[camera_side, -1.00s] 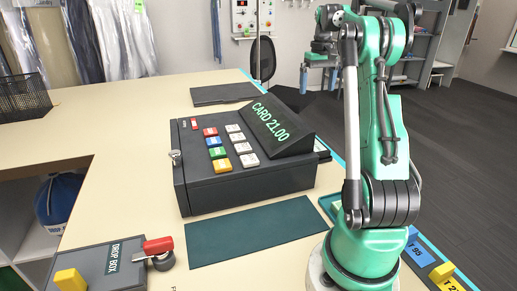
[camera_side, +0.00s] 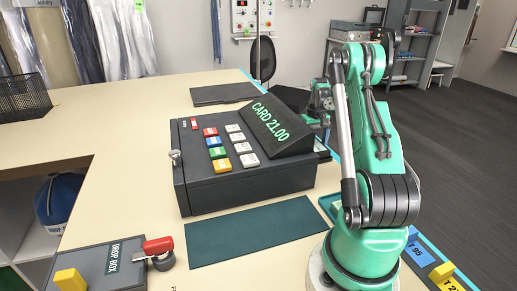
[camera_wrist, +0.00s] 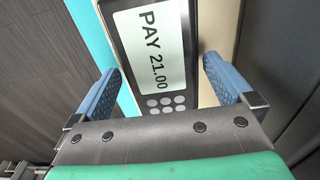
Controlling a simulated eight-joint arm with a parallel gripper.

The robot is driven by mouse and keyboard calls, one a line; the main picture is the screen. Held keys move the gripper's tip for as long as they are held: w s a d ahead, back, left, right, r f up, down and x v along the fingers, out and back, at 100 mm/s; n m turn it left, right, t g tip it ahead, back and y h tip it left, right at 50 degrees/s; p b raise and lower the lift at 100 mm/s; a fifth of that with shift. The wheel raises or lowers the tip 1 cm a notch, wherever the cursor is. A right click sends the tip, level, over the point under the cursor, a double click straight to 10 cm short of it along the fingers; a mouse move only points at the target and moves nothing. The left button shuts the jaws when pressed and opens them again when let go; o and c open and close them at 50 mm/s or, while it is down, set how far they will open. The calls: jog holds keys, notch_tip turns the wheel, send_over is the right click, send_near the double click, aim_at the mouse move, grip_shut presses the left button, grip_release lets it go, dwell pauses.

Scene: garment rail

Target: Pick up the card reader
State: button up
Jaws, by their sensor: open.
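The card reader (camera_wrist: 165,106) is a dark device with a pale screen reading "PAY 21.00" and round grey keys below it. In the wrist view it lies between the two blue ridged fingers of my gripper (camera_wrist: 160,68), with a gap on each side. My gripper is open and holds nothing. In the side view the gripper end of my arm is low behind the right side of the till (camera_side: 235,180), and the till hides most of the reader there. I cannot tell the exact height of the fingers above the reader.
The black till with coloured keys and a "CARD 21.00" display stands close beside the reader. A dark green mat (camera_side: 250,230) lies before it. A drop box (camera_side: 100,268) with a red handle is front left. A black basket (camera_side: 22,98) is far left.

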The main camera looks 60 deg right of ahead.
jog(key=shift+f, duration=0.15)
jog(key=c, duration=1.4)
jog(key=shift+o, duration=0.2)
notch_tip(320, 180, up, 20)
